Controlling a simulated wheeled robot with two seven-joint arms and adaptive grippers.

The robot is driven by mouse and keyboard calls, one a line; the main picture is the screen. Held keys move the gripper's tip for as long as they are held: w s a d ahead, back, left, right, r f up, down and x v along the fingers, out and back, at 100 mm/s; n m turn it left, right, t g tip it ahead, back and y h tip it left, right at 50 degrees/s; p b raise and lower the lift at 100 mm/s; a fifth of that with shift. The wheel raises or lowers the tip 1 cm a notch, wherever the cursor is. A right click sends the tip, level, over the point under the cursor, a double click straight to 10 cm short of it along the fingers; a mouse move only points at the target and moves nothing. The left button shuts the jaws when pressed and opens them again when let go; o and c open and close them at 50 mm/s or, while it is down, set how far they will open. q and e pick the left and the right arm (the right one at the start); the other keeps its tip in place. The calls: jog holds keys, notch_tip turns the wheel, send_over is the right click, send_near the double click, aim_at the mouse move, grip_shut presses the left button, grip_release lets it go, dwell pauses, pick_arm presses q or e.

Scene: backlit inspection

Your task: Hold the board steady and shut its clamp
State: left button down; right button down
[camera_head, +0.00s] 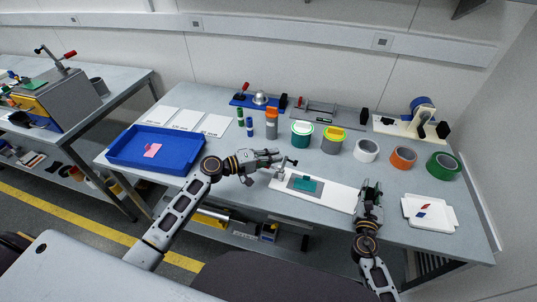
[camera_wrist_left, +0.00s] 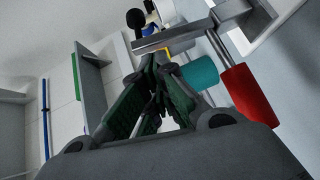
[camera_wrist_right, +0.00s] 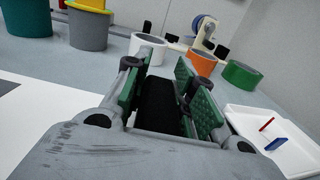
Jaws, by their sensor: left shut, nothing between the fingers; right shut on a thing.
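The long white board (camera_head: 335,196) lies on the table with a teal piece on a grey patch (camera_head: 306,184). A small metal clamp (camera_head: 285,163) stands at its left end. In the left wrist view, a red handle (camera_wrist_left: 247,95) on a metal arm shows close beside the fingers. My left gripper (camera_head: 276,154) is shut and empty, right beside the clamp. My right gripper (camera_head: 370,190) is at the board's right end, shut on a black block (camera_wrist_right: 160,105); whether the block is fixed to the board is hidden. The board's white surface also shows in the right wrist view (camera_wrist_right: 40,118).
A white tray (camera_head: 443,200) with red and blue pieces lies to the right. Tape rolls, including an orange one (camera_head: 403,158), and tubs stand behind the board. A blue tray (camera_head: 120,152) is at the left. Some table between blue tray and board is clear.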

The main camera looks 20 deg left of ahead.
aim_at(293, 163)
pick_arm(q)
jog(key=shift+s+d+r+m+g+y, duration=0.1)
jog(key=shift+d+r+m+g+y, duration=0.05)
jog(key=shift+d+m+g+y, duration=0.35)
pick_arm(e)
jog(key=shift+f, duration=0.2)
dwell(1.1)
pick_arm(q)
jog(key=shift+d+r+m+y, duration=0.25)
jog(key=shift+d+m+y, duration=0.45)
jog(key=shift+d+y, duration=0.2)
jog(key=shift+s+d+f+m+g+y, duration=0.1)
jog(key=shift+s+d+m+g+y, duration=0.1)
jog(key=shift+d+m+y, duration=0.5)
jog(key=shift+s+d+f+m+g+y, duration=0.15)
jog(key=shift+d+m+y, duration=0.25)
jog(key=shift+d+y, duration=0.5)
jog(key=shift+d+f+m+y, duration=0.25)
jog(key=shift+d+m+y, duration=0.2)
jog(key=shift+y, duration=0.3)
jog(key=shift+d+f+m+y, duration=0.2)
jog(key=shift+d+m+y, duration=0.25)
jog(key=shift+y, duration=0.3)
jog(key=shift+d+f+m+y, duration=0.3)
jog(key=shift+d+f+y, duration=0.25)
jog(key=shift+y, duration=0.35)
jog(key=shift+d+f, duration=0.25)
jog(key=shift+r, duration=0.15)
